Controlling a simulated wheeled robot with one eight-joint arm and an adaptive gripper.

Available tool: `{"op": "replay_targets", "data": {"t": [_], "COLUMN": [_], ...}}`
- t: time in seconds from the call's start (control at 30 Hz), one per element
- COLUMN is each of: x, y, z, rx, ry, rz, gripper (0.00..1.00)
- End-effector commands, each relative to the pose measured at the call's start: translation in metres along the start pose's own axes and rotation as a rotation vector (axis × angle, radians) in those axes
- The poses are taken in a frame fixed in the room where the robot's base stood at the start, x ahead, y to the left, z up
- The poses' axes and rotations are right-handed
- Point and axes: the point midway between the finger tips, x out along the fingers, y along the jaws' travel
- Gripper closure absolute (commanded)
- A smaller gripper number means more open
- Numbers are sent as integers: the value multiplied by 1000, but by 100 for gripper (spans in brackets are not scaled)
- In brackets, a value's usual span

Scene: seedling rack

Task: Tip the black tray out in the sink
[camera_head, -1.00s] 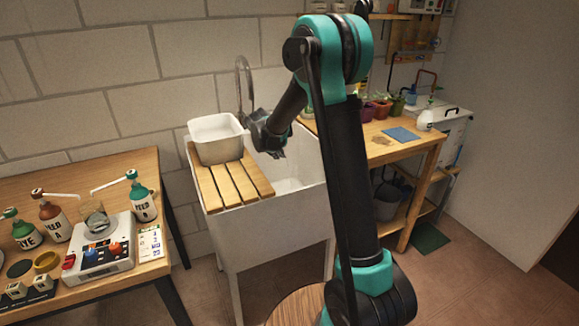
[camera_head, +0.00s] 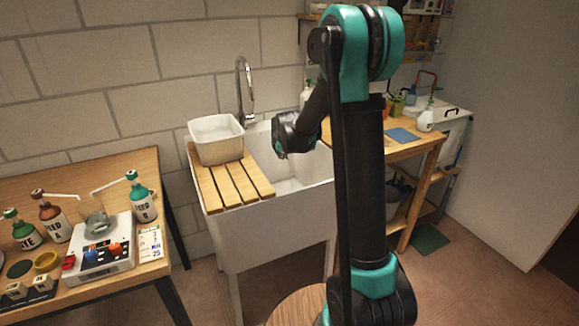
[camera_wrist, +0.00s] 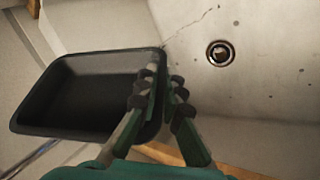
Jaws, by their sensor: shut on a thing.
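The black tray (camera_wrist: 85,95) shows in the wrist view, at left, its dark inside facing the camera. My gripper (camera_wrist: 164,75) is shut on the tray's right wall. The tray hangs over the pale sink basin (camera_wrist: 270,95), apart from the round drain (camera_wrist: 220,53). I cannot make out any water or other contents in the tray. In the head view, the white sink (camera_head: 270,240) stands against the wall, with my wrist over its right part. The tray and my fingertips are hidden there.
A wooden slatted board (camera_head: 232,182) covers the sink's left part, with a white tub (camera_head: 216,140) at its back. A curved tap (camera_head: 246,85) rises behind the basin. Wooden tables flank the sink; the left one (camera_head: 120,165) holds bottles and a scale.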

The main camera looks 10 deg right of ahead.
Motion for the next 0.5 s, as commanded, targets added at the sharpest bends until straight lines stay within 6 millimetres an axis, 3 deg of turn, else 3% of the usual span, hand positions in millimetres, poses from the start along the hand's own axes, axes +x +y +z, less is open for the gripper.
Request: {"op": "replay_targets", "data": {"t": [0.13,0.5], "x": [-4,-8], "y": [5,9], "z": [14,25], "rx": [59,195], "ry": [77,273], "rz": [-4,-20], "gripper": [100,100]}}
